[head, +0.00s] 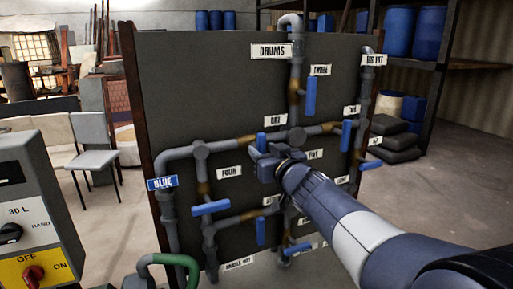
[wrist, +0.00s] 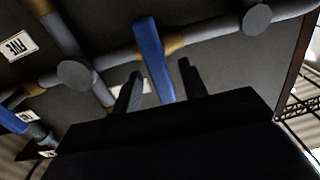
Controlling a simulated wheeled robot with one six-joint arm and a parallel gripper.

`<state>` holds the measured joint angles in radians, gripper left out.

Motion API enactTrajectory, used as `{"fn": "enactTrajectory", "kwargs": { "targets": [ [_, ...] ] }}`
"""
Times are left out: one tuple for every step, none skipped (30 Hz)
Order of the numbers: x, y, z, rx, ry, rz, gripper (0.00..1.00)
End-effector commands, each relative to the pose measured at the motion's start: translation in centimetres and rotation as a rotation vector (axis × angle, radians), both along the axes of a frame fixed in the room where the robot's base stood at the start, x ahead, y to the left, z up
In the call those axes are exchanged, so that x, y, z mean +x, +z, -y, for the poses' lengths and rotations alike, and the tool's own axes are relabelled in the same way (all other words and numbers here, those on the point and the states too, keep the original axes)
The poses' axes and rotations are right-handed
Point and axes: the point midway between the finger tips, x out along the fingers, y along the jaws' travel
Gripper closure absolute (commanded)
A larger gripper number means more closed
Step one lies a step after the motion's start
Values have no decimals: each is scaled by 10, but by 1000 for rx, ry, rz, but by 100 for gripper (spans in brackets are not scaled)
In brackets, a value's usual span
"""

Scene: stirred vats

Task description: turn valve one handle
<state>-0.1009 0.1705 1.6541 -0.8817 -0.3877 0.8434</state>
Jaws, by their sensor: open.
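Valve one's blue handle (head: 261,139) stands upright on the brown-jointed horizontal pipe, just below and left of the label ONE (head: 275,121) in the head view. My gripper (head: 258,157) is in front of the board at this valve and hides the handle's lower part there. In the wrist view the same blue handle (wrist: 150,50) runs lengthwise between the two dark fingers of my gripper (wrist: 160,84). The fingers are apart, one on each side, with gaps visible. Whether either finger touches the handle, I cannot tell.
Other blue handles sit close by: three (head: 310,97), two (head: 346,135), four (head: 211,208) and several lower ones. Grey pipes stand out from the dark board (head: 190,90). A control box (head: 35,215) stands at the left, with a green hose (head: 180,262) near the front.

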Motion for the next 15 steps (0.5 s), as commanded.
{"fn": "enactTrajectory", "kwargs": {
  "targets": [
    [8, -1, -4, 0, 2, -1, 59],
    [12, -1, -6, 0, 2, -1, 59],
    [17, 0, -8, 1, 1, -1, 59],
    [21, -1, -9, 1, 0, -1, 59],
    [23, 0, -10, 1, 0, -1, 59],
    [27, 0, -11, 1, 0, 0, 59],
    [29, 0, -12, 1, 0, -1, 59],
    [31, 0, -13, 1, 0, -1, 59],
    [33, 0, -14, 1, 0, -1, 59],
    [34, 0, -14, 0, 0, 0, 59],
    [35, 0, -15, 0, 0, 0, 59],
    [36, 0, -15, 0, 0, 0, 59],
    [36, 0, -15, 0, 0, 0, 59],
    [36, 0, -16, 0, 0, 0, 59],
    [36, 0, -16, 0, 0, 0, 59]
  ]
}}
